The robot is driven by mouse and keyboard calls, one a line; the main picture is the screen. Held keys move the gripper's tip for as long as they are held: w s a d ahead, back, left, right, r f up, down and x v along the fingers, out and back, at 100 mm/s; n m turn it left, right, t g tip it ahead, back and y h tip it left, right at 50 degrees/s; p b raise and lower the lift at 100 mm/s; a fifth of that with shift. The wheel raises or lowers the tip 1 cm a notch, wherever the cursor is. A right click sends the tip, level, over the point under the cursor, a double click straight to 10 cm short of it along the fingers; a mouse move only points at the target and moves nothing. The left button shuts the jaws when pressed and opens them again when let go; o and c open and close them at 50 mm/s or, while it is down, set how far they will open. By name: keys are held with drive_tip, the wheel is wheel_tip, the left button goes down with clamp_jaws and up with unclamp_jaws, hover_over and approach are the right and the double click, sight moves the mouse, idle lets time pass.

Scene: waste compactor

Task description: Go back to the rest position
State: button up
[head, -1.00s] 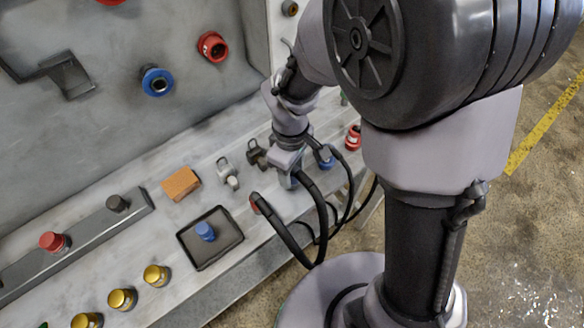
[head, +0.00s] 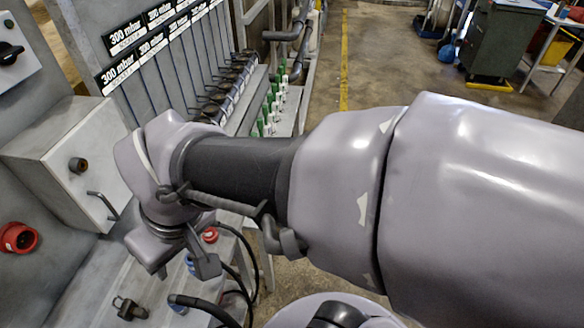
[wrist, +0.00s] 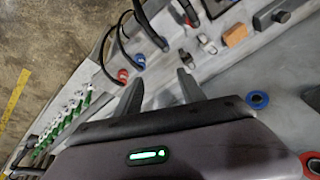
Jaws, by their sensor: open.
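My gripper (wrist: 160,76) shows in the wrist view with its two dark fingers apart and nothing between them. It hangs above the grey worktop (wrist: 240,68), clear of the things on it. In the head view my arm reaches across the picture from the right, and its wrist end is over the bench beside the white box (head: 80,165). The fingers are hard to make out there.
A red plug (wrist: 122,76) and a blue plug (wrist: 139,62) with black hoses stand on the bench. An orange block (wrist: 235,35) lies farther right. Green-handled valves (head: 272,105) line the bench beyond my arm. Open floor (head: 390,70) lies to the right.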

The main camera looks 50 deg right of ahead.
drive_tip(key=s+r+m, duration=0.1)
drive_tip(key=m, duration=0.1)
drive_tip(key=s+d+m+t, duration=0.1)
drive_tip(key=s+m, duration=0.1)
drive_tip(key=s+r+m+t, duration=0.1)
drive_tip(key=shift+s+d+r+m, duration=0.25)
drive_tip(key=shift+s+r+m, duration=0.1)
drive_tip(key=shift+s+m, duration=0.05)
wheel_tip(320, 180, down, 5)
drive_tip(key=b, duration=0.5)
